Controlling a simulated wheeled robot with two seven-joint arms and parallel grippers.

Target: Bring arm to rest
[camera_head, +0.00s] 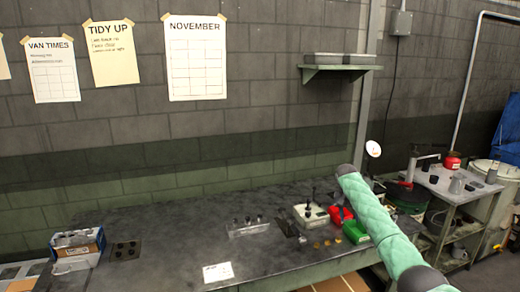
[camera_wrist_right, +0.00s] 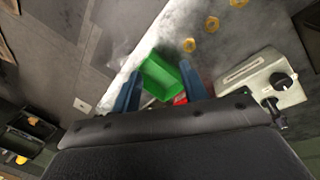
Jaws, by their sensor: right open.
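My right arm (camera_head: 382,222), in a green padded sleeve, comes in from the lower right of the head view and reaches up over the right end of the bench. In the right wrist view my right gripper (camera_wrist_right: 160,72) has two blue fingers spread apart with nothing gripped between them. A green bin (camera_wrist_right: 160,77) shows between and beyond the fingers; I cannot tell the height gap. The green bin (camera_head: 355,232) also shows in the head view, beside the arm. My left gripper is not in view.
The dark bench (camera_head: 170,225) carries red bins (camera_head: 337,215), a pale box with knobs (camera_head: 311,215), brass nuts (camera_head: 327,243), a metal block with pegs (camera_head: 248,227) and a blue-and-white box (camera_head: 77,243). A side cart (camera_head: 455,188) stands right. The bench's middle front is mostly clear.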

